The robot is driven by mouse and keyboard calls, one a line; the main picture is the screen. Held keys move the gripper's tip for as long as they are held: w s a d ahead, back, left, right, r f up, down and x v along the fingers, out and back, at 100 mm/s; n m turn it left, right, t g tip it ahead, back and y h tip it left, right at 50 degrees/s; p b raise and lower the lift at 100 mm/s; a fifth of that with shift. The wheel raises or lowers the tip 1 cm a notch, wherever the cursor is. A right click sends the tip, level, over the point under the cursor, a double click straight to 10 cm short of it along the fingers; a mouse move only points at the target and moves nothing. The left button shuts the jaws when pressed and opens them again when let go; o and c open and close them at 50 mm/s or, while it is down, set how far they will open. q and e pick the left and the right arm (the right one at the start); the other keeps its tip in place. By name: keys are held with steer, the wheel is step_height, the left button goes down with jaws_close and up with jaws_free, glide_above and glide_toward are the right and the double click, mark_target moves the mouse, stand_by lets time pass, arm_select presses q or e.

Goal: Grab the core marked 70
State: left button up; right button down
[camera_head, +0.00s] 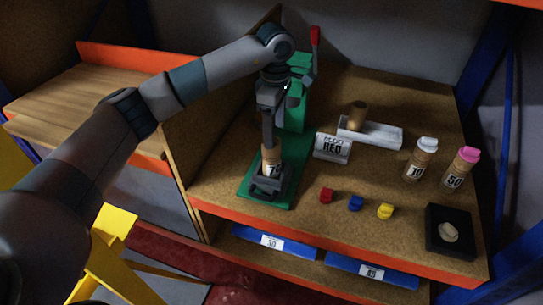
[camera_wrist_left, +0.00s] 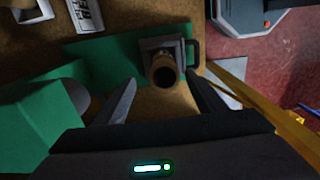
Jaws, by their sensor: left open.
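The core marked with a 7 and a partly hidden second digit (camera_head: 271,161) is a tan tube standing upright in a dark grey holder (camera_head: 268,188) on a green base plate (camera_head: 252,172). My left gripper (camera_head: 268,146) points down over the core, its fingers just above or around the core's top. The left wrist view shows the core (camera_wrist_left: 163,76) as an open dark-mouthed tube between the spread fingers of my left gripper (camera_wrist_left: 162,84). The fingers look apart from it. My right gripper is in no view.
Capped cores marked 10 (camera_head: 421,160) and 50 (camera_head: 459,168) stand right. Red (camera_head: 327,195), blue (camera_head: 355,203) and yellow (camera_head: 385,211) pieces lie front centre. A sign reading RED (camera_head: 332,148), a grey block (camera_head: 382,135) and a black tray (camera_head: 438,243) occupy the bench.

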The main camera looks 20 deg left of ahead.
mark_target(275, 141)
arm_select(q)
step_height(275, 141, down, 6)
steer(key=shift+f+p, duration=0.2)
steer(key=shift+p, duration=1.05)
steer(key=shift+f, duration=0.35)
steer(key=shift+s+a+f+p, duration=0.1)
steer(key=shift+s+f+p, duration=0.05)
steer(key=shift+f+p, duration=0.3)
steer(key=shift+s+a+f+p, duration=0.1)
steer(key=shift+f+p, duration=0.25)
steer(key=shift+p, duration=0.2)
step_height(275, 141, down, 3)
steer(key=shift+s+a+r+p, duration=0.1)
steer(key=shift+s+r+p, duration=0.05)
steer(key=shift+p, duration=0.6)
steer(key=shift+f, duration=0.45)
steer(key=shift+c, duration=0.3)
steer(key=c, duration=1.2)
